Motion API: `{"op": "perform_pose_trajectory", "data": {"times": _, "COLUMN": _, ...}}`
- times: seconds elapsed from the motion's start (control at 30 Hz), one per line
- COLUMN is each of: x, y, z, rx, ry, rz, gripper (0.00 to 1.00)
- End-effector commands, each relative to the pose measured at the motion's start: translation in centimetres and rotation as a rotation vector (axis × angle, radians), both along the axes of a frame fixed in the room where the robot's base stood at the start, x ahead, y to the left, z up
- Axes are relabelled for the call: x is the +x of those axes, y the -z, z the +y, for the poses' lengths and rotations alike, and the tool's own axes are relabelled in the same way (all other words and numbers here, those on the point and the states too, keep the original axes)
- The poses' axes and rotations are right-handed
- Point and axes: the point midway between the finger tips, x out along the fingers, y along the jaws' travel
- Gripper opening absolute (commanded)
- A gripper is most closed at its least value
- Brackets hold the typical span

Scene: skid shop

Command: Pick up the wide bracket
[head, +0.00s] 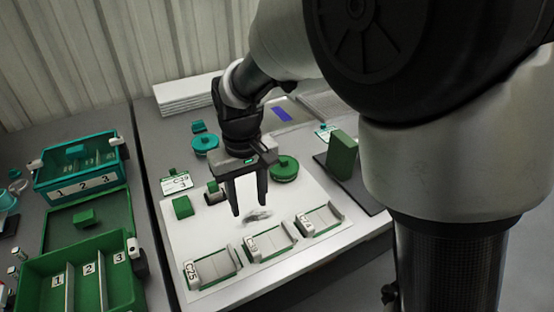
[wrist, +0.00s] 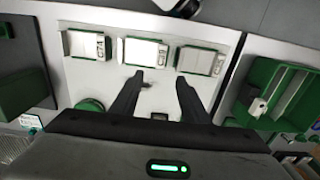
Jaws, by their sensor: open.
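Three grey metal bracket-like pieces sit in green-edged holders along the front of a white mat: a left one (head: 215,267), a middle one (head: 268,242) and a right one (head: 320,220). They also show across the top of the wrist view, in reversed order: right (wrist: 84,45), middle (wrist: 145,52), left (wrist: 196,60). I cannot tell which is the wide bracket. My gripper (head: 250,207) points down above the mat, behind the holders, open and empty. In the wrist view its fingers (wrist: 160,77) are spread, short of the middle holder.
A small shiny pale patch (head: 258,215) shows on the mat (head: 212,223) by the fingertips. A green round part (head: 284,168), a green block (head: 182,207) and a tall green block (head: 342,155) stand around. Green (head: 125,283) and teal (head: 88,184) numbered bins are left.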

Motion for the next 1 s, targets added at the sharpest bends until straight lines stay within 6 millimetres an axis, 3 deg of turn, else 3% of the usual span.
{"op": "perform_pose_trajectory", "data": {"times": 0.43, "x": -0.1, "y": 9.4, "z": -0.1, "rx": -0.004, "ry": 0.000, "rz": 0.003, "gripper": 0.41}}
{"op": "perform_pose_trajectory", "data": {"times": 0.6, "x": 0.0, "y": 11.3, "z": -0.1, "rx": -0.002, "ry": 0.001, "rz": 0.002, "gripper": 0.41}}
{"op": "perform_pose_trajectory", "data": {"times": 0.83, "x": -0.1, "y": 12.5, "z": 0.0, "rx": -0.002, "ry": 0.000, "rz": 0.001, "gripper": 0.41}}
{"op": "perform_pose_trajectory", "data": {"times": 1.0, "x": -0.2, "y": 15.2, "z": 0.3, "rx": -0.004, "ry": -0.001, "rz": 0.002, "gripper": 0.41}}
